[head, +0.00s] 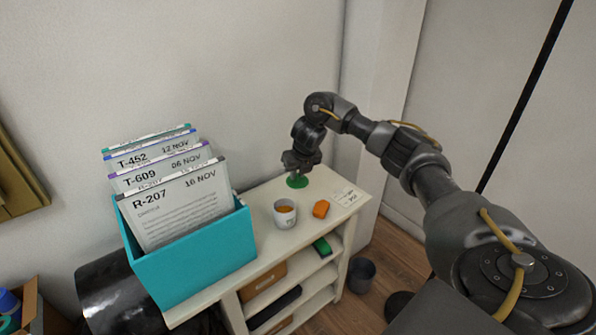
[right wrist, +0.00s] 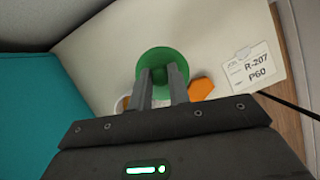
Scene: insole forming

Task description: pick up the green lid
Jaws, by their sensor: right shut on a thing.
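The green lid (head: 297,181) is a round disc at the back of the cream shelf top, under my right gripper (head: 299,168). In the right wrist view the lid (right wrist: 161,62) lies at the fingertips of my right gripper (right wrist: 160,76). The fingers are shut on the lid's middle, where a small knob seems to be. I cannot tell whether the lid touches the shelf top or is just above it. My left gripper is not in view.
A white cup (head: 285,214) with orange contents and an orange block (head: 321,209) stand in front of the lid. A label card (head: 347,194) lies to the right. A teal box (head: 205,262) of files fills the left of the shelf (head: 262,195).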

